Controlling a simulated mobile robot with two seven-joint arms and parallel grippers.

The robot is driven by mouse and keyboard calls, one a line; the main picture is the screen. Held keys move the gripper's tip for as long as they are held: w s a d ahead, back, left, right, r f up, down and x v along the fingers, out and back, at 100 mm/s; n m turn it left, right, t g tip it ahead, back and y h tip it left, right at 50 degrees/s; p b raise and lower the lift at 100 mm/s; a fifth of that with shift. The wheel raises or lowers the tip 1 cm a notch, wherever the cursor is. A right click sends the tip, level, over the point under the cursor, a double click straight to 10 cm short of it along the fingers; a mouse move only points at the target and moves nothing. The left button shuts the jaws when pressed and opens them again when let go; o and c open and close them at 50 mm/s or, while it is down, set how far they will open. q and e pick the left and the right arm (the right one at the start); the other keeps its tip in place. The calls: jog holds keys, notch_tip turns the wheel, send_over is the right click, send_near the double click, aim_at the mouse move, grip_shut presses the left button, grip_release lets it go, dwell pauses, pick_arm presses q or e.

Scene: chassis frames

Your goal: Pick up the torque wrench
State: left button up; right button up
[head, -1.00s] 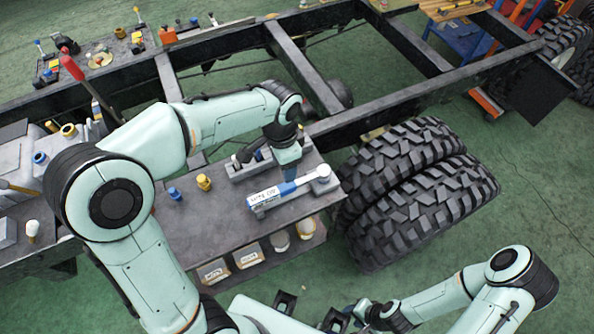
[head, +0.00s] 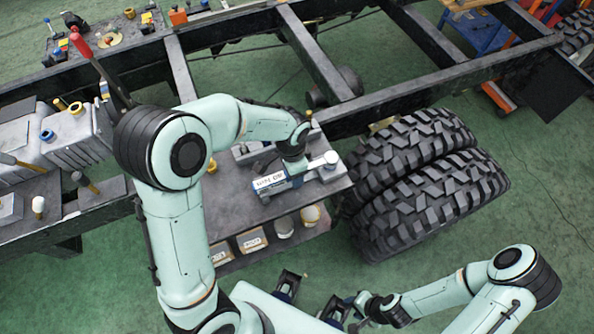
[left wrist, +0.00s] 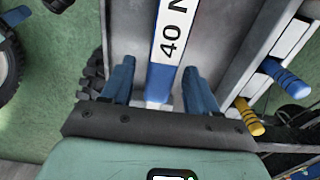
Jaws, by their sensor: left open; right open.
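The torque wrench (head: 271,184) lies on the grey cart top. It has a white label panel, blue parts and a pale round head at its right end. In the left wrist view its blue and white body with "40 N" (left wrist: 168,45) runs between my two blue fingers. My left gripper (left wrist: 158,68) is open, with one finger on each side of the wrench; contact cannot be told. In the head view my left wrist covers the wrench's middle. My right gripper (head: 358,311) is open at the bottom, away from the cart.
Behind the wrench stands a grey holder (head: 250,150). Bins (head: 252,240) and jars sit on the shelf below. A large tyre (head: 430,205) and the black chassis rail (head: 420,92) stand close to the right and behind. Blue- and yellow-handled tools (left wrist: 285,78) lie right of my left fingers.

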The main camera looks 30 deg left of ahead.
pick_arm(q)
grip_shut()
jog(key=shift+r, duration=0.1)
